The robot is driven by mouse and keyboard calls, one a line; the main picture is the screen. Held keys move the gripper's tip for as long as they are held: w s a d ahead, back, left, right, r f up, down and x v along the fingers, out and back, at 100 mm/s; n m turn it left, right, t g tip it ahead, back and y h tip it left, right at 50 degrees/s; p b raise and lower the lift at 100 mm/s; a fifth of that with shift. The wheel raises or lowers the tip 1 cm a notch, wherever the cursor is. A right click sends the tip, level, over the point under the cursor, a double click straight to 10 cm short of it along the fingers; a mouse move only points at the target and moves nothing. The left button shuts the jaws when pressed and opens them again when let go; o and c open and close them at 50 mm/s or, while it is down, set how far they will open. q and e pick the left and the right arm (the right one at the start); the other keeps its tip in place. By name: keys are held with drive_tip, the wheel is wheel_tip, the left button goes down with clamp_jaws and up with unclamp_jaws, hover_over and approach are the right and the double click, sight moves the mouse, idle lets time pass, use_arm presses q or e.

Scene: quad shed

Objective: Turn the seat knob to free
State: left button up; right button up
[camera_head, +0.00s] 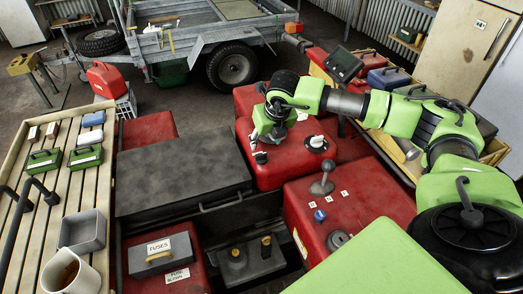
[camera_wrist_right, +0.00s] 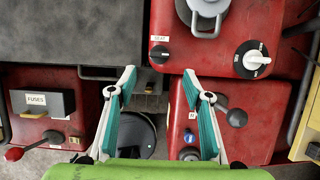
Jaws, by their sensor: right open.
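The seat knob (camera_wrist_right: 159,54) is a small black knob on the red quad body, below a white label reading SEAT (camera_wrist_right: 159,38) in the right wrist view. In the head view the black knob (camera_head: 261,158) is just below my right gripper (camera_head: 264,138). In the right wrist view my right gripper (camera_wrist_right: 160,76) is open, its teal-padded fingers spread. The knob lies just beyond the gap between the fingertips, with nothing between the pads gripping it. The knob's exact pointer setting is too small to read. My left gripper is in neither view.
A white dial knob (camera_wrist_right: 251,58) sits on the same red panel to the right, also in the head view (camera_head: 317,143). A grey lever (camera_head: 322,181) stands nearby. A dark grey seat (camera_head: 180,175) lies to the left, with a fuse box (camera_head: 160,251) in front.

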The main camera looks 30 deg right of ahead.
sight(261, 154)
drive_tip(key=p+x, duration=0.3)
drive_tip(key=x, duration=0.7)
drive_tip(key=shift+w, duration=0.1)
drive_tip(key=c, duration=1.1)
